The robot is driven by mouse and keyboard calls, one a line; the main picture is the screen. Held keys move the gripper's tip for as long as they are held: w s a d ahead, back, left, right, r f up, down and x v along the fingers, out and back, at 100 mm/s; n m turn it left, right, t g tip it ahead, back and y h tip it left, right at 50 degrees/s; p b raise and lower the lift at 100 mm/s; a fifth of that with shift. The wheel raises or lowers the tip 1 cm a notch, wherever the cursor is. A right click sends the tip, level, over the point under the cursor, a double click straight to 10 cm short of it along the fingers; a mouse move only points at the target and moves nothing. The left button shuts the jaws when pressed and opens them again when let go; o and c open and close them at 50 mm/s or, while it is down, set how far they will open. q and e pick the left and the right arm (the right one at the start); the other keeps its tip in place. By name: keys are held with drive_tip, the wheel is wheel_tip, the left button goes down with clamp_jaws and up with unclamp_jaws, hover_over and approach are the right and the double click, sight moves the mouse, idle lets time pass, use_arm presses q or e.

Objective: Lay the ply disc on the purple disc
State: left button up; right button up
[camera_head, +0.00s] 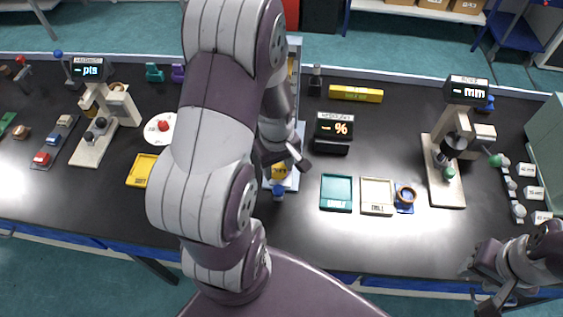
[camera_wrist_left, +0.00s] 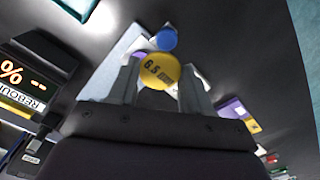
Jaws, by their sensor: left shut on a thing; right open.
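My left gripper (camera_head: 284,160) reaches down at the middle of the table. In the left wrist view its two fingers (camera_wrist_left: 160,85) are closed on a round yellow piece (camera_wrist_left: 160,71) marked "6.5". The yellow piece also shows in the head view (camera_head: 280,171), over a pale base, with a blue knob (camera_head: 278,192) just in front of it. I cannot tell which piece is the ply disc. My right gripper (camera_head: 490,283) is open and empty at the lower right, off the table's front edge.
A teal tray (camera_head: 336,193) and a cream tray (camera_head: 378,197) lie right of my left gripper, with a "%" display (camera_head: 334,127) behind. A "mm" gauge (camera_head: 447,170) stands farther right. A yellow tray (camera_head: 143,171) lies left of my arm. Bare table lies in front of the gauge.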

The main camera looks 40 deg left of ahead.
sight(282, 165)
use_arm(q)
drive_tip(key=w+f, duration=0.1)
drive_tip(key=w+a, duration=0.1)
drive_tip(key=w+a+f, duration=0.1)
drive_tip(key=w, duration=0.1)
drive_tip(key=shift+w+a+f, duration=0.1)
drive_tip(key=shift+f, duration=0.25)
drive_tip(key=f, duration=0.2)
drive_tip(key=f+p, duration=0.1)
drive_tip(key=shift+d+f, duration=0.15)
drive_tip(key=shift+d, duration=0.1)
drive_tip(key=shift+a+f, duration=0.2)
drive_tip(key=shift+f, duration=0.2)
drive_tip(key=shift+d+f, duration=0.1)
drive_tip(key=shift+f, duration=0.05)
drive_tip(key=o, duration=0.8)
drive_tip(key=shift+o, duration=1.1)
